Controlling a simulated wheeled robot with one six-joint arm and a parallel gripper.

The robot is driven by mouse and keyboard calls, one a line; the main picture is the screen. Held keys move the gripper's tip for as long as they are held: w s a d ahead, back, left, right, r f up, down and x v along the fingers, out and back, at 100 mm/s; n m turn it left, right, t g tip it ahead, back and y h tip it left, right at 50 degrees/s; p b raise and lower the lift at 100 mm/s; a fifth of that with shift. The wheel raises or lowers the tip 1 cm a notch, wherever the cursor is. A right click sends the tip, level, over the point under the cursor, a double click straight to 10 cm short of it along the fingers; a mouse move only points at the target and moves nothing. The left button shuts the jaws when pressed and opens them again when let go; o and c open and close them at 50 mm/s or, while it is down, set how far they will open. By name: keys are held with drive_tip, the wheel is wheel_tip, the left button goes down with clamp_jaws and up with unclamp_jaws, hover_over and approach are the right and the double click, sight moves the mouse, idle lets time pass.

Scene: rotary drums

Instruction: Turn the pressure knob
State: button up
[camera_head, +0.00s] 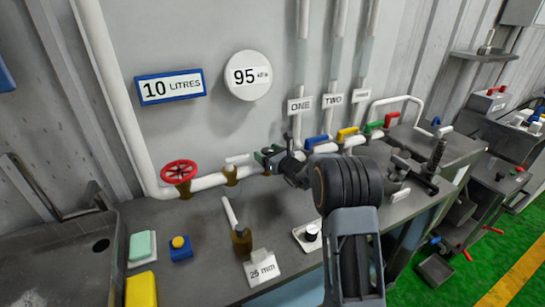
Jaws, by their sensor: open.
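A small black knob (312,231) with a pale top stands on a white base on the bench, just left of my arm. I see no label naming it as the pressure knob. A round white gauge (248,76) on the wall reads 95 with a small unit that looks like kPa. My gripper (270,156) is open, with its fingers pointing left in front of the white pipe. It is up and to the left of the black knob, apart from it. I cannot tell whether the fingers touch the pipe or a fitting behind them.
A red handwheel (179,172) sits on the pipe at left. Blue (317,141), yellow (347,133) and green valve handles line the pipe at right. A lever (236,228) and a "25 mm" sign (262,268) stand on the bench. The bench between handwheel and lever is clear.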

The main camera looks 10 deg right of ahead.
drive_tip(key=b+v, duration=0.2)
drive_tip(key=v, duration=1.1)
drive_tip(key=shift+s+d+b, duration=0.2)
drive_tip(key=shift+s+b, duration=0.1)
